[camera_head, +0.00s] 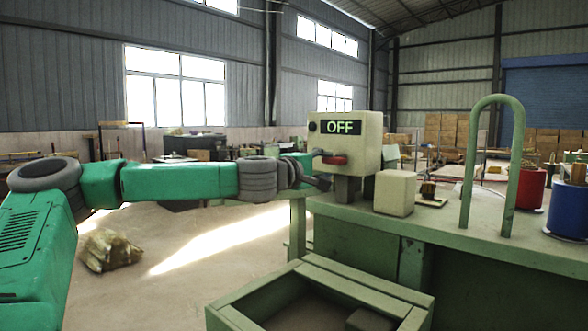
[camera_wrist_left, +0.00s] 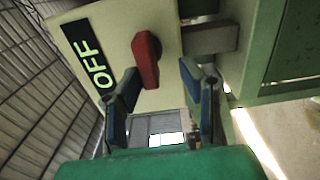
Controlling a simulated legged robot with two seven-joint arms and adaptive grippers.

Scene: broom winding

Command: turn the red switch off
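The red switch (camera_head: 335,159) is a knob on the front of a cream control box (camera_head: 365,155) on the green bench. It lies roughly level in the head view, under a dark panel reading OFF (camera_head: 340,127). In the left wrist view the red switch (camera_wrist_left: 146,60) stands out from the box face beside the OFF panel (camera_wrist_left: 84,52). My left gripper (camera_head: 320,168) is at the box front, close to the switch. In the left wrist view its fingers (camera_wrist_left: 158,72) are apart with the switch ahead between them; contact cannot be told. My right gripper is not in view.
The green bench (camera_head: 450,240) carries a cream block (camera_head: 395,193), a green arched bar (camera_head: 488,150), a red spool (camera_head: 530,188) and a blue spool (camera_head: 568,208). A green open frame (camera_head: 245,310) stands in front. A crumpled sack (camera_head: 108,250) lies on the open floor at left.

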